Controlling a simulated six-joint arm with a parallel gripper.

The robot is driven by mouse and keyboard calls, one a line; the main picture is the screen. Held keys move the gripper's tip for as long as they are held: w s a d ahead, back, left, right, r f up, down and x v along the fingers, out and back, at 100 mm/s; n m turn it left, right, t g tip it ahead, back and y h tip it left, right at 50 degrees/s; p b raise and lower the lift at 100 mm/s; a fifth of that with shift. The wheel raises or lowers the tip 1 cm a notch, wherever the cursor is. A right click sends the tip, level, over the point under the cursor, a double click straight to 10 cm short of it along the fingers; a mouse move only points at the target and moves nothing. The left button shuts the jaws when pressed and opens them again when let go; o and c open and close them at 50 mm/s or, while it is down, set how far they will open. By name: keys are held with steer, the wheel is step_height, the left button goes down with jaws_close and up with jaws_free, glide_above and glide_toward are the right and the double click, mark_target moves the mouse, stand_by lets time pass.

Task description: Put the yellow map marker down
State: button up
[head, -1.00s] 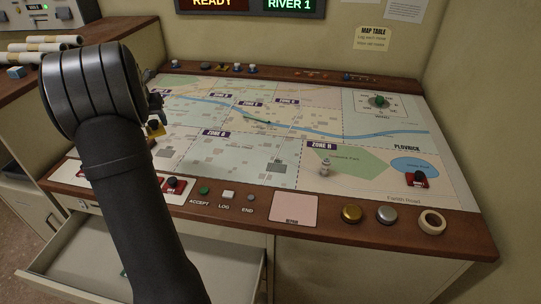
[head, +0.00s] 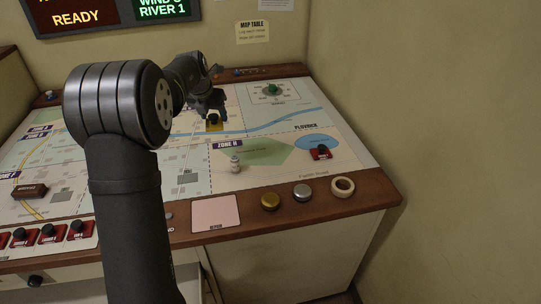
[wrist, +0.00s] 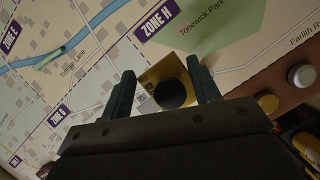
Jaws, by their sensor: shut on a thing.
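The yellow map marker (head: 214,126) is a flat yellow piece with a round black knob. My gripper (head: 212,114) is shut on it, above the map (head: 345,160), just above the ZONE H label in the head view. In the wrist view the marker (wrist: 156,71) shows between the two fingers of my gripper (wrist: 162,78), with the black knob between them. The ZONE H label and green park lie beyond it there. I cannot tell whether the marker touches the map.
A small pale figure (head: 235,164) stands below the ZONE H label. A red marker (head: 320,154) sits on the blue pond. Several red markers (head: 78,232) line the front left.

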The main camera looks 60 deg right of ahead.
steer(key=s+d+m+g, duration=0.1)
steer(key=s+d, duration=0.3)
steer(key=s, duration=0.4)
steer(key=s+d+m, duration=0.2)
steer(key=s+d, duration=0.2)
steer(key=s, duration=0.5)
steer(key=s+d+m+g, duration=0.1)
steer(key=s+d, duration=0.4)
steer(key=s, duration=0.3)
glide_above(274, 150)
steer(key=a, duration=0.1)
step_height(274, 150, down, 12)
steer(key=shift+a+f, duration=0.1)
steer(key=shift+a, duration=0.05)
steer(key=shift+f, duration=1.95)
steer(key=o, duration=1.2)
steer(key=shift+f, duration=0.15)
steer(key=shift+c, duration=0.2)
